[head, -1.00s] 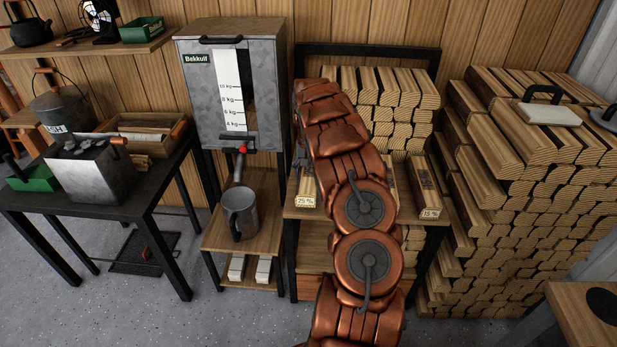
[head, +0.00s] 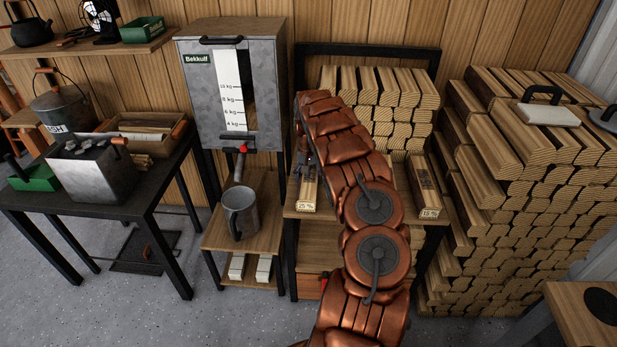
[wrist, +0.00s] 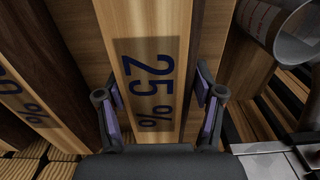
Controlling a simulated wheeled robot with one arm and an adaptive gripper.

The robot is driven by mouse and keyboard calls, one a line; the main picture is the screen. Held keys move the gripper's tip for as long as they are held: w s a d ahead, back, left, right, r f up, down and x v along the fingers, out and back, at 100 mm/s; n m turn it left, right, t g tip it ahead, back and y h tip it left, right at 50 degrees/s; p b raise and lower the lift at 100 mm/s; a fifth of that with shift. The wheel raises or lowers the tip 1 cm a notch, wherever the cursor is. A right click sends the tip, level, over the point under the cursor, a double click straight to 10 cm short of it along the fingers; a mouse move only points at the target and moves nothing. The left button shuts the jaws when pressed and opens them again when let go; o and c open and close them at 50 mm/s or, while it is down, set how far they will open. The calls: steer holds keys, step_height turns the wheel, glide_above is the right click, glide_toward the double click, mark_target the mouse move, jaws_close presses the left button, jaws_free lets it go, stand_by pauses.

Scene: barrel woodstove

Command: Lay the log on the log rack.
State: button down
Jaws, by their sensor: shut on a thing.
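The log marked 25 % (head: 307,196) lies on the wooden shelf of a black-framed stand (head: 368,49), end facing out. In the wrist view the 25 % log (wrist: 150,55) runs between both fingers of my gripper (wrist: 160,108), which is shut on it. In the head view my copper arm hides most of the gripper and part of the shelf. Behind it, stacked logs (head: 385,95) fill the back of the stand, which may be the log rack. I cannot tell whether the held log is lifted off the shelf.
A log marked 15 % (head: 424,186) lies at the shelf's right end. Another marked log (wrist: 22,98) is left in the wrist view. A grey mug (head: 240,212) stands on the stand to the left, under a metal hopper (head: 205,85). A large log pile (head: 530,190) is at right.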

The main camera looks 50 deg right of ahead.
steer(key=shift+f, duration=0.15)
steer(key=shift+c, duration=0.8)
jaws_free()
